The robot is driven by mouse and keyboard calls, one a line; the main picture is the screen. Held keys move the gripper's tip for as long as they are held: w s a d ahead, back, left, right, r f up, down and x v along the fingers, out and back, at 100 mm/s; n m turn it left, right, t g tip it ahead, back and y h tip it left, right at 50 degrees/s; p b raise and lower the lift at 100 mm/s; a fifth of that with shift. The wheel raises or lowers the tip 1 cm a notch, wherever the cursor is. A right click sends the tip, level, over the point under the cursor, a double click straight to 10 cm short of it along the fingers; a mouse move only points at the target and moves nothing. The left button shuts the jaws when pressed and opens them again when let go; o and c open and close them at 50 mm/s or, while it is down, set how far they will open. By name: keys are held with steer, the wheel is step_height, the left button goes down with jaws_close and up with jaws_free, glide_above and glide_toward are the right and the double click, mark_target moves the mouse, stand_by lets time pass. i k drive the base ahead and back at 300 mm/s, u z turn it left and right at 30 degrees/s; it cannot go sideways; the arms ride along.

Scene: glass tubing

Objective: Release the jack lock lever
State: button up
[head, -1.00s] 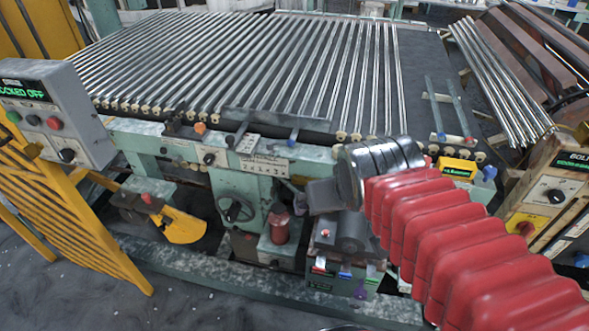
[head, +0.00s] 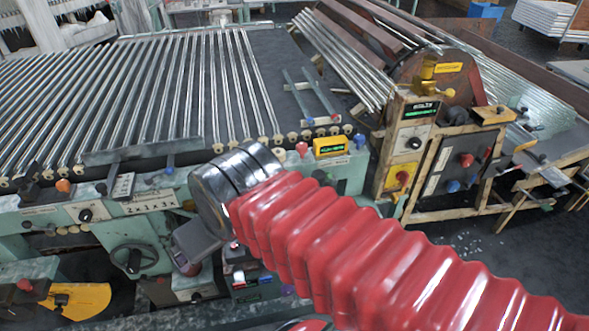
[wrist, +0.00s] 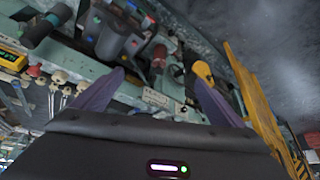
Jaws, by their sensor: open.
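My gripper (wrist: 157,76) is open and empty in the wrist view, with its two dark purple fingers spread apart toward the green machine. A small red cylinder (wrist: 158,56), which may be the jack, shows beyond the gap between the fingers. The same red body is mostly hidden behind my arm in the head view (head: 189,268). I cannot pick out the jack lock lever for certain. A small lever with an orange knob (head: 63,185) and a blue-tipped lever (head: 170,168) sit on the machine's front edge. My fingers are hidden in the head view.
The machine's bed carries many glass tubes (head: 150,90). A handwheel (head: 134,258) and a yellow guard (head: 80,297) are low at the left. A control stand (head: 409,143) and a bench with switches (head: 465,165) stand at the right. Floor is open at the lower right.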

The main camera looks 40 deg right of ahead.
mark_target(329, 175)
steer(key=z, duration=1.15)
steer(key=k, duration=0.55)
steer(key=z, duration=0.45)
steer(key=i, duration=0.5)
steer(key=u, duration=0.15)
